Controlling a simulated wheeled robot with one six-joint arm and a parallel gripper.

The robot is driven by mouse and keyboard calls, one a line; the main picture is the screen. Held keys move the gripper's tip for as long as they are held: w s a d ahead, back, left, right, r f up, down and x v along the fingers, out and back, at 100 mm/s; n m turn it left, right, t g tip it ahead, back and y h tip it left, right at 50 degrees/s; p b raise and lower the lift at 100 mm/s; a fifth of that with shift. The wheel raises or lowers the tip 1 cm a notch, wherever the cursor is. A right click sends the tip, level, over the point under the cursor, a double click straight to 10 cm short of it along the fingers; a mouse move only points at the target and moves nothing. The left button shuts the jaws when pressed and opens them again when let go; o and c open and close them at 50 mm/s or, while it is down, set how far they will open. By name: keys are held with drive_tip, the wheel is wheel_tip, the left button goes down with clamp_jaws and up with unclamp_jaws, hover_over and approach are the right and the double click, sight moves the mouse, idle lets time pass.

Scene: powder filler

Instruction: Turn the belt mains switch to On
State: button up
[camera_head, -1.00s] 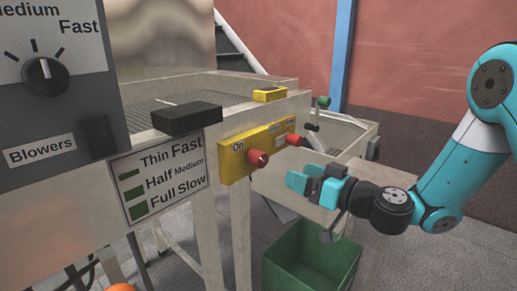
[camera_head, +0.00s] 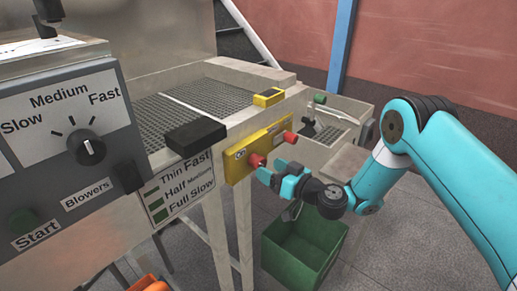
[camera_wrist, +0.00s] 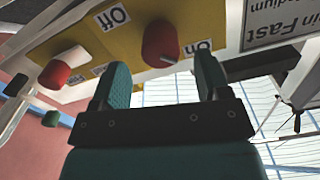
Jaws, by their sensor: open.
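A yellow switch panel (camera_head: 240,161) is fixed to the machine's side and carries two red knobs. The nearer red knob (camera_head: 257,160) also shows in the wrist view (camera_wrist: 158,42), between an Off label (camera_wrist: 120,15) and an On label (camera_wrist: 204,46). I cannot tell for certain which label it points to. The other red knob (camera_head: 290,137) sits farther along the panel; it shows at left in the wrist view (camera_wrist: 56,74). My gripper (camera_head: 274,172) is open and empty, close beside the nearer knob. In the wrist view the knob lies just beyond the gap between my fingertips (camera_wrist: 163,75).
A black block (camera_head: 195,135) juts out above a Thin/Half/Full label plate (camera_head: 180,187). A grey control box with a Blowers dial (camera_head: 86,147) stands at left. A green bin (camera_head: 303,246) sits on the floor below my gripper. Floor to the right is open.

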sight(263, 165)
drive_tip(key=a+p, duration=0.1)
drive_tip(key=w+a+p, duration=0.1)
drive_tip(key=p, duration=0.1)
drive_tip(key=shift+w+r, duration=0.15)
drive_tip(key=shift+r, duration=0.15)
drive_tip(key=shift+f+x, duration=0.15)
drive_tip(key=shift+x, duration=0.55)
drive_tip(key=shift+f+x, duration=0.15)
drive_tip(key=shift+x, duration=0.55)
drive_tip(key=shift+c, duration=0.4)
drive_tip(key=c, duration=0.8)
